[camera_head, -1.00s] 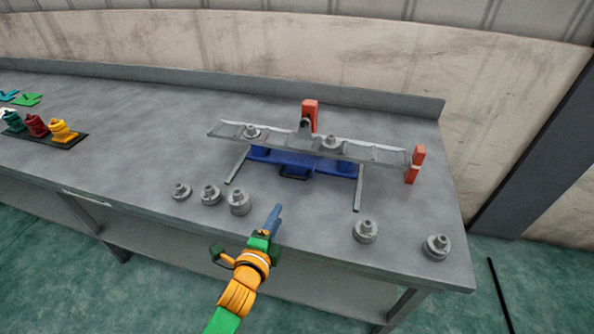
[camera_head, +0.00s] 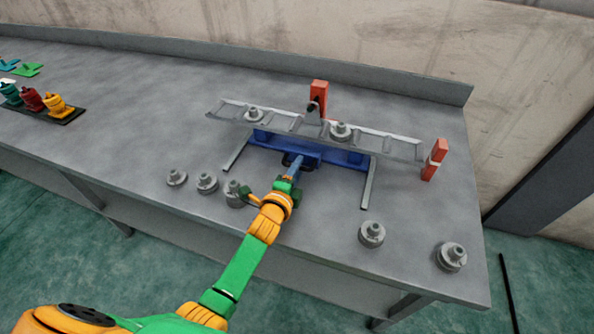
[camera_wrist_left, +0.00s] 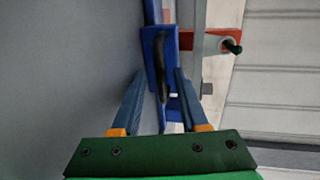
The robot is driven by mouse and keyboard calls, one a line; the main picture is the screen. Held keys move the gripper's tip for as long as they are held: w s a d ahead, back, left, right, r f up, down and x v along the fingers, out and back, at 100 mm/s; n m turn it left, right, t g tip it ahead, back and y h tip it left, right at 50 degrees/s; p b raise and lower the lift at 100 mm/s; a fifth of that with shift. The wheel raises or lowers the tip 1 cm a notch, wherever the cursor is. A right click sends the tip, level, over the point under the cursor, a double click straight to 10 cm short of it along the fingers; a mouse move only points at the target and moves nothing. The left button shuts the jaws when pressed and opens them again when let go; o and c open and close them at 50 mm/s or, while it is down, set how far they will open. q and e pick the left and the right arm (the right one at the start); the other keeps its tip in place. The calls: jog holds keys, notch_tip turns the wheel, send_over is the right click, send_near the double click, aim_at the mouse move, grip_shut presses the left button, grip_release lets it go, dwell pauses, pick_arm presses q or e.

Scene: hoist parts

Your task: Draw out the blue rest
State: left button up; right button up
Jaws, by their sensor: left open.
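The blue rest (camera_head: 347,157) sits on the bench under the long grey beam (camera_head: 290,122), between two grey rails. Its dark handle faces the front; in the wrist view the handle (camera_wrist_left: 161,66) shows on the blue rest (camera_wrist_left: 150,40). My left gripper (camera_head: 297,164) reaches in from the front, low over the bench, at the handle. In the wrist view the left gripper's (camera_wrist_left: 159,74) two blue fingers are apart, one on each side of the handle, not closed on it. The gripper hides part of the handle in the head view. My right gripper is not in view.
Grey weights (camera_head: 341,131) stand on the beam, and several more (camera_head: 372,234) stand along the front of the bench. A red post (camera_head: 319,98) is behind the beam and a red stop (camera_head: 435,160) at its right end. Coloured pieces (camera_head: 56,106) stand far left.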

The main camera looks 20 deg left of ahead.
pick_arm(q)
jog(key=shift+s+r, duration=0.1)
jog(key=shift+s, duration=0.05)
grip_shut()
jog(key=shift+r, duration=0.1)
dwell(1.2)
